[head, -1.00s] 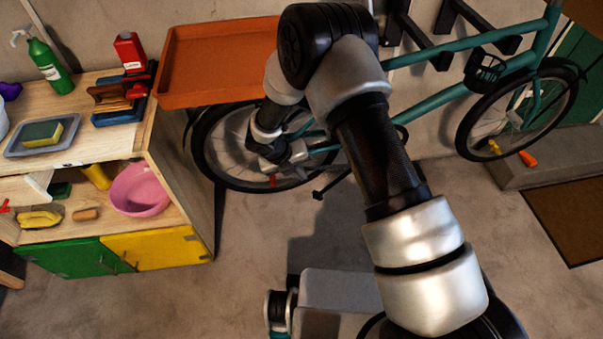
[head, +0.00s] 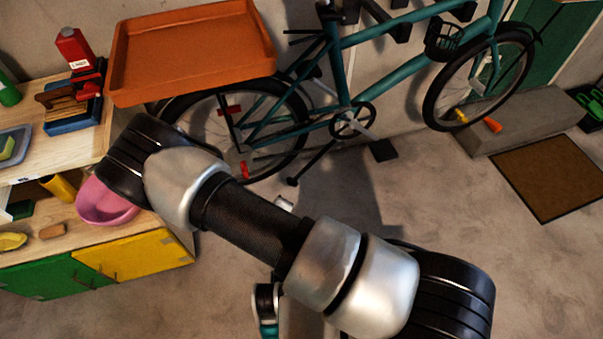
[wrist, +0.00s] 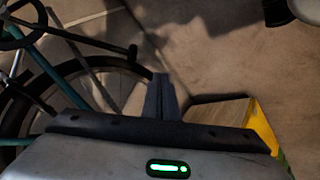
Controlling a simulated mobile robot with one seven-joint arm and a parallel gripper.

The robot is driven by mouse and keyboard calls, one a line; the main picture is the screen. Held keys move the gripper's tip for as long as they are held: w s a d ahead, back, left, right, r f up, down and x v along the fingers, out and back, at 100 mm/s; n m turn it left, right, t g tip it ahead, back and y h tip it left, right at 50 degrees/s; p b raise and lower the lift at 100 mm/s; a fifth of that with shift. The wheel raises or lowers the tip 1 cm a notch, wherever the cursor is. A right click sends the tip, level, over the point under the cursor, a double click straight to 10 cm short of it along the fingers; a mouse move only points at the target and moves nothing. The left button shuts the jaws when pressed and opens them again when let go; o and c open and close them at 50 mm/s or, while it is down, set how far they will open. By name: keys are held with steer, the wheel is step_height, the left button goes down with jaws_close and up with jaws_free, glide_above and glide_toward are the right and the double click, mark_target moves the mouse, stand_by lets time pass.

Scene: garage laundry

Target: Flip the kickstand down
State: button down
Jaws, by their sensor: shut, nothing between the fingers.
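The teal bicycle (head: 378,82) stands along the wall in the head view. Its kickstand (head: 312,163), a thin black rod with a knobbed foot, slopes down and left from near the crank towards the floor. In the wrist view, a dark rod with a knobbed end that looks like the kickstand (wrist: 88,41) crosses in front of the rear wheel at upper left. My gripper (wrist: 161,80) is shut and empty in the wrist view, apart from the rod, which lies to its upper left. In the head view my arm hides the gripper.
An orange tray (head: 195,50) juts out above the rear wheel. The wooden workbench (head: 60,160), with a pink basin (head: 105,203) and a yellow door (head: 140,255), stands at left. A low step (head: 530,118) and a brown mat (head: 548,178) are at right. Floor between is clear.

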steer(key=w+d+r+m+t+h, duration=0.1)
steer(key=w+d+r+m+t, duration=0.2)
steer(key=r, duration=0.4)
steer(key=shift+w+d+m+t, duration=0.2)
steer(key=shift+d+m+t, duration=0.35)
steer(key=shift+d, duration=0.4)
steer(key=b, duration=0.3)
glide_above(302, 173)
steer(key=s+a, duration=0.2)
steer(key=s, duration=0.2)
step_height(302, 173, down, 4)
steer(key=f, duration=0.1)
steer(key=shift+w+d+f, duration=0.75)
steer(key=shift+w+f, duration=0.1)
steer(key=shift+f, duration=0.15)
steer(key=shift+w+d+f+b, duration=0.1)
steer(key=shift+d+f+b, duration=0.1)
steer(key=shift+f+b, duration=0.1)
steer(key=shift+d, duration=0.1)
